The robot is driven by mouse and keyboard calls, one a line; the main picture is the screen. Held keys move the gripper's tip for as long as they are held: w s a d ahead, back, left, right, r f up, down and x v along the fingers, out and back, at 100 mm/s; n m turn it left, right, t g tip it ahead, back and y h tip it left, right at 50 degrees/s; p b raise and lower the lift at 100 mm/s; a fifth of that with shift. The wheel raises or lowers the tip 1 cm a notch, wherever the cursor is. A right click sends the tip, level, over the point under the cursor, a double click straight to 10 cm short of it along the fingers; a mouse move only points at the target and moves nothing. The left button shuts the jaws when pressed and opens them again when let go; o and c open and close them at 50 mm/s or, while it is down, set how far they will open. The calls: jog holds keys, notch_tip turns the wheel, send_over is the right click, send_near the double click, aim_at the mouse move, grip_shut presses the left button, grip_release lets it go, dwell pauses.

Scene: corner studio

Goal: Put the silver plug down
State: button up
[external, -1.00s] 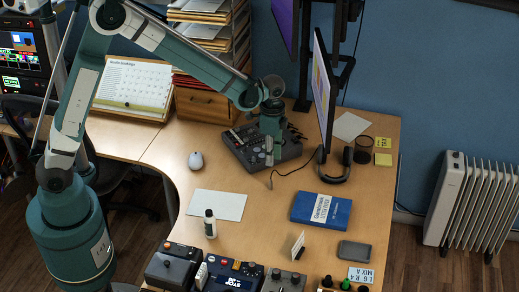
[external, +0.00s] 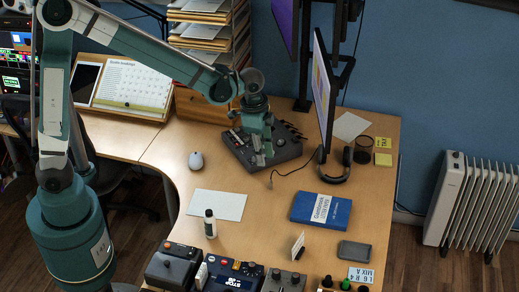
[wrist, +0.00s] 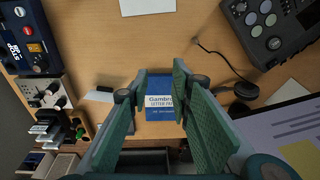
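The plug (external: 271,183) is a tiny light tip on the end of a thin black cable. It lies on the bare desk in front of the dark control console, and it also shows in the wrist view (wrist: 195,40). It is too small to make out its colour for sure. My gripper (external: 262,160) hangs above the desk, in front of the console in the external picture. In the wrist view my gripper (wrist: 160,74) has its two green fingers apart with nothing held between them. The plug is apart from the fingers, above and right of their tips.
The console (external: 265,145) stands behind, with headphones (external: 338,172) and a monitor (external: 322,95) to its right. A blue book (external: 321,209), white paper (external: 218,204) and a small bottle (external: 210,224) lie or stand nearer. Bare desk surrounds the plug.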

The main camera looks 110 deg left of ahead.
jog(key=s+d+r+t, duration=0.1)
jog(key=s+d+r, duration=0.35)
jog(key=d, duration=0.55)
jog(key=s+d+r+t, duration=0.25)
jog(key=d+r, duration=0.35)
jog(key=d, duration=0.4)
jog(key=s+d+t, duration=0.2)
jog(key=s+d, duration=1.2)
jog(key=s, duration=0.1)
jog(key=shift+d+h, duration=0.3)
jog(key=shift+d, duration=0.1)
